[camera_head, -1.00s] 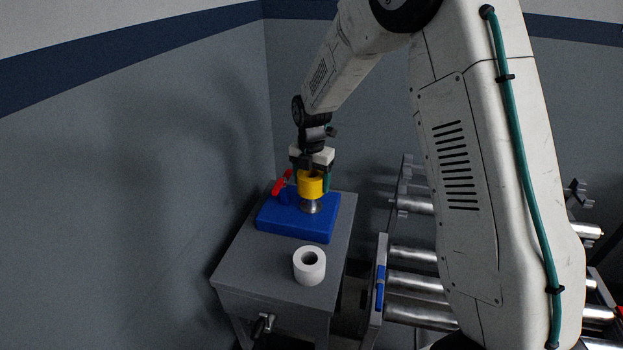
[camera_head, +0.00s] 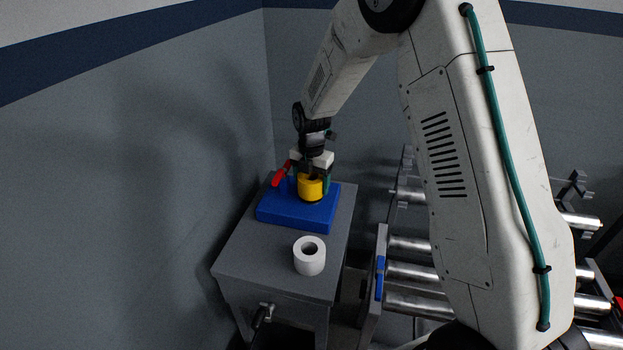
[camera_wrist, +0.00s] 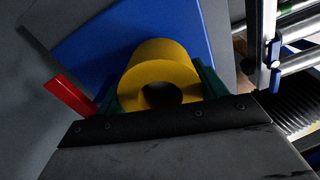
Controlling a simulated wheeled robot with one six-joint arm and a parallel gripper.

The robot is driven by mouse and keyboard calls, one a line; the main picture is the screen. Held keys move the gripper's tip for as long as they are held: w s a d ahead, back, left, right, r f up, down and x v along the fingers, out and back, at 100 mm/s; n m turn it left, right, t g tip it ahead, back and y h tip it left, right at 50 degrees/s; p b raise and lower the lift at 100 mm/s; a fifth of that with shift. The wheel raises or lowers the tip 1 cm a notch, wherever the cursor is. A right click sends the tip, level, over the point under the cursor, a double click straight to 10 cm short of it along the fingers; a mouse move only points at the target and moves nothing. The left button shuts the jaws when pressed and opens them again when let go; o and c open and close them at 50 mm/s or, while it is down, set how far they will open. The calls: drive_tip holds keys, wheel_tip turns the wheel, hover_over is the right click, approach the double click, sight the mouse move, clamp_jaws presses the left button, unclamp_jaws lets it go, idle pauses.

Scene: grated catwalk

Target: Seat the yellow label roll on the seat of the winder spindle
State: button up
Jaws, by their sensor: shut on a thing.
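The yellow label roll (camera_head: 311,190) is in my gripper (camera_head: 312,181), over the blue base (camera_head: 290,213) of the winder. In the head view the roll sits low over the spindle, and the metal spindle seat is now almost wholly hidden beneath it. I cannot tell whether the roll touches the seat. In the wrist view the roll (camera_wrist: 158,52) is held between the green fingers, with its dark bore facing the camera. The spindle cannot be made out in the bore. A red lever (camera_head: 281,174) stands at the back left of the base; it also shows in the wrist view (camera_wrist: 70,95).
A white roll (camera_head: 309,258) stands on the front of the grey table (camera_head: 248,258). A wall is close on the left. A roller conveyor (camera_head: 410,278) stands on the right of the table. The table's front left is clear.

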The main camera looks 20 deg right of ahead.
drive_tip(key=shift+f, duration=0.75)
drive_tip(key=o, duration=1.2)
drive_tip(key=shift+o, duration=0.2)
drive_tip(key=shift+r, duration=4)
